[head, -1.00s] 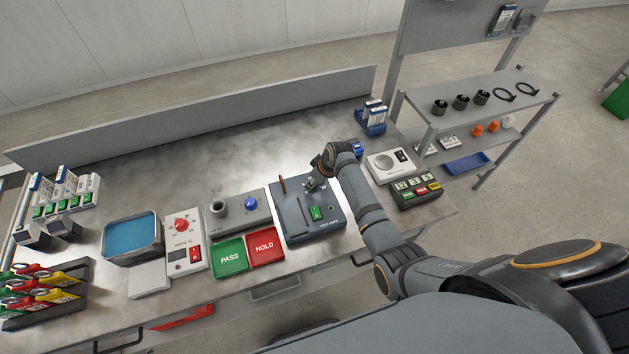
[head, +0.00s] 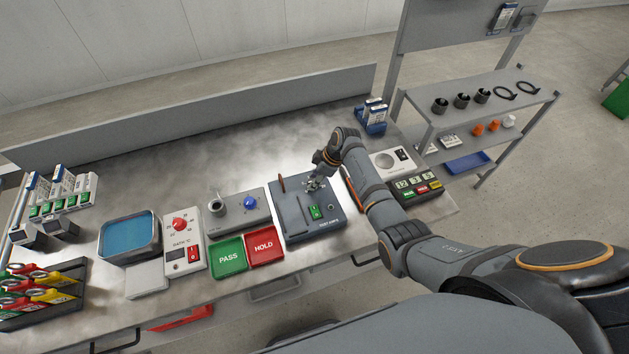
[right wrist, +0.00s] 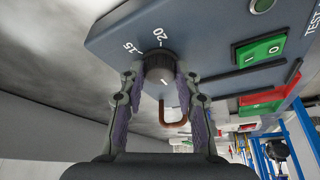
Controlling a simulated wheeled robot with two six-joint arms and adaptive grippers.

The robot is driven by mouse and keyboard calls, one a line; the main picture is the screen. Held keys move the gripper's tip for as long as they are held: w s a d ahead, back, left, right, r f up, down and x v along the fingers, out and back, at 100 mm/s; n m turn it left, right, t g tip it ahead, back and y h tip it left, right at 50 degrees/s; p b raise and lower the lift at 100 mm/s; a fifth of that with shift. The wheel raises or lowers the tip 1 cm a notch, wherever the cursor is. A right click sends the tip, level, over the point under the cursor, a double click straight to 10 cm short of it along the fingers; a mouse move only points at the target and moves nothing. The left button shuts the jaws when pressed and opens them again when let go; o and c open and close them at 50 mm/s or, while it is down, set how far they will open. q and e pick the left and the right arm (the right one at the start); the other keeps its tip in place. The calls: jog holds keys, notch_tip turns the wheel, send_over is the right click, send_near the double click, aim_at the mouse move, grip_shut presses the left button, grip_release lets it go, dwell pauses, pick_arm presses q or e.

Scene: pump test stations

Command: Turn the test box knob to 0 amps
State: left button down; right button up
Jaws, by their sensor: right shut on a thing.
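The test box (head: 289,222) is a dark blue-grey box on the bench, with a green rocker switch (head: 315,212) and a brown hook-like part on top. In the right wrist view its round dark knob (right wrist: 160,68) has a white pointer line, and the marks 15 and 20 show beside it. I cannot tell which mark the pointer is at. My right gripper (right wrist: 160,82) has one finger on each side of the knob and is shut on it. In the head view the right gripper (head: 317,181) hides most of the knob. My left gripper is not in view.
Left of the box are the green PASS tray (head: 229,257), the red HOLD tray (head: 264,245) and a grey unit with a blue knob (head: 250,202).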

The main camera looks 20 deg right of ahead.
jog(key=n+b, duration=0.1)
jog(key=n, duration=0.1)
jog(key=n+g+b, duration=0.1)
jog(key=n, duration=0.1)
jog(key=shift+w+f+g+y+b, duration=0.15)
jog(key=shift+g+y+b, duration=0.15)
jog(key=shift+n+g+b, duration=0.3)
jog(key=shift+n+b, duration=0.25)
jog(key=shift+n, duration=0.35)
jog(key=o, duration=1.1)
jog(key=shift+o, duration=0.2)
jog(key=shift+r, duration=0.2)
jog(key=shift+w+d+r, duration=0.1)
jog(key=shift+d+r, duration=0.1)
jog(key=shift+r, duration=0.15)
jog(key=v, duration=1.1)
